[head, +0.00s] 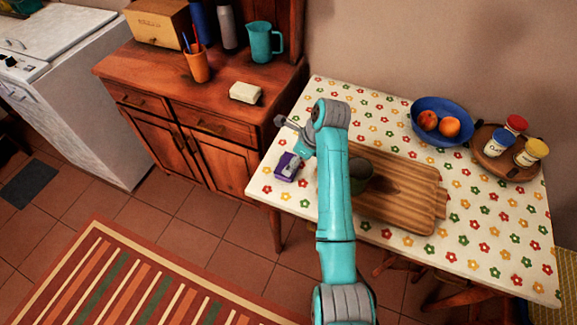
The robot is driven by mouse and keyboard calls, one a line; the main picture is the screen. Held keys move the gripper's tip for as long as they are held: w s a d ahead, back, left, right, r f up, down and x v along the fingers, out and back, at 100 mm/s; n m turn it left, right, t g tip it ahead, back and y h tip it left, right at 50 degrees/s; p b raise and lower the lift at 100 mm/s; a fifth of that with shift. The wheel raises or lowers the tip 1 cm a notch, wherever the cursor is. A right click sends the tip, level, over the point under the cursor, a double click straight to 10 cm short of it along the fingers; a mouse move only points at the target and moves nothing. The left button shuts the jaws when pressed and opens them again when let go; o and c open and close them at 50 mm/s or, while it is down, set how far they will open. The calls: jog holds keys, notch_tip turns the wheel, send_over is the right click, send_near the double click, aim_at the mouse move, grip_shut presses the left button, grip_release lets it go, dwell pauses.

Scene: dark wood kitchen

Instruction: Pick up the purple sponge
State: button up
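The purple sponge (285,170) lies on the flowered tablecloth near the left edge of the table. Its upper face shows a paler grey patch. My teal arm reaches over the table, and my gripper (284,122) shows as small grey parts at the arm's far end, just beyond the sponge in the picture. The fingers are too small and too much covered by the wrist to tell whether they are open or shut. I cannot tell whether they touch anything.
Right of the sponge is a wooden cutting board (405,190) with a dark green round thing (361,172), partly behind my arm. A blue bowl (455,104) of fruit and a round tray (488,161) of jars stand farther right. A wooden cabinet (205,92) stands left.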

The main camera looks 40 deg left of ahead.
jog(key=x, duration=0.4)
jog(key=shift+a+f, duration=0.2)
jog(key=shift+f, duration=0.15)
jog(key=c, duration=0.4)
jog(key=shift+o, duration=0.2)
jog(key=shift+r, duration=0.1)
notch_tip(320, 180, up, 10)
jog(key=shift+f, duration=0.1)
jog(key=shift+c, duration=0.4)
